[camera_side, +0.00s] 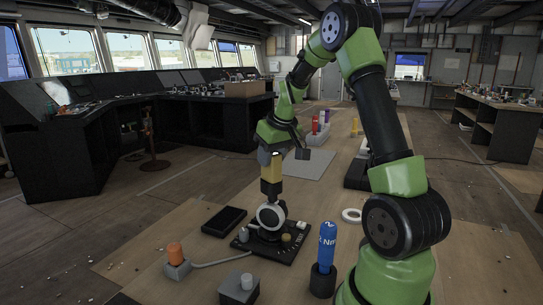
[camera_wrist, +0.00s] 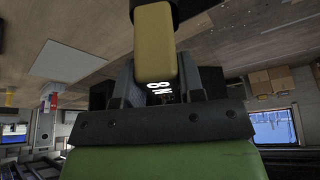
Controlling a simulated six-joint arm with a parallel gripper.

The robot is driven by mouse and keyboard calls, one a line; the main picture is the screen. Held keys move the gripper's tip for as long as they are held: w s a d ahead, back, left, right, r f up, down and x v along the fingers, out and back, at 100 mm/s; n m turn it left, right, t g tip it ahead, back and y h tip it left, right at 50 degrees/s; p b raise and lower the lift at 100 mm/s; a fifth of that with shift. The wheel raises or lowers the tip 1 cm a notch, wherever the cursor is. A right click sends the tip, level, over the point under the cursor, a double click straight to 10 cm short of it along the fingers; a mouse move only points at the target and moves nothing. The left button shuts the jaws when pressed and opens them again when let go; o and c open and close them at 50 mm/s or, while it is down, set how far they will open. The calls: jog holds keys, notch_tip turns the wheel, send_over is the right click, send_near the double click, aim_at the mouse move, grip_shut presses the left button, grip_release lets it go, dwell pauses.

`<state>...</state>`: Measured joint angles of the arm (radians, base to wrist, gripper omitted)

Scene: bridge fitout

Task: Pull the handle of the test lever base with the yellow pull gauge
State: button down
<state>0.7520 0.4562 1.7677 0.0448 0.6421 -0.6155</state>
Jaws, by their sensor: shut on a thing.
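My gripper (camera_side: 270,153) points down and is shut on the yellow pull gauge (camera_side: 271,172). The gauge's lower end meets or overlaps a round white-rimmed part (camera_side: 270,216) on the test lever base (camera_side: 283,250), a dark plate on the table. I cannot tell whether the gauge is hooked on the handle. The handle is hard to make out from the round part.
A blue tool (camera_side: 327,245) stands in a dark holder right of the base. An orange-knobbed grey block (camera_side: 176,264) with a cable and another grey block (camera_side: 239,289) stand in front. A black tray (camera_side: 224,221) lies left, a white ring (camera_side: 351,215) right. A grey mat (camera_side: 308,164) lies behind.

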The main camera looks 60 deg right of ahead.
jog(key=shift+r, duration=3.55)
jog(key=w+a+f+n+y, duration=0.1)
jog(key=a+f+n, duration=0.2)
jog(key=a, duration=0.9)
jog(key=w+a+f+n+y, duration=0.15)
jog(key=a+f, duration=0.25)
jog(key=a, duration=0.8)
jog(key=w+d+f+m+h, duration=0.1)
jog(key=w+d+m, duration=0.15)
jog(key=d, duration=0.85)
jog(key=w+d+m+h, duration=0.2)
jog(key=w+d, duration=0.1)
jog(key=d, duration=0.8)
jog(key=s+d+f+m, duration=0.1)
jog(key=s+d+m, duration=0.15)
jog(key=d, duration=0.55)
jog(key=s+d+f+m, duration=0.15)
jog(key=s+d, duration=0.25)
jog(key=d, duration=0.5)
notch_tip(320, 180, down, 10)
jog(key=shift+s+d+f+g+h, duration=0.2)
jog(key=shift+s+g+h, duration=0.05)
jog(key=shift+g+h, duration=0.15)
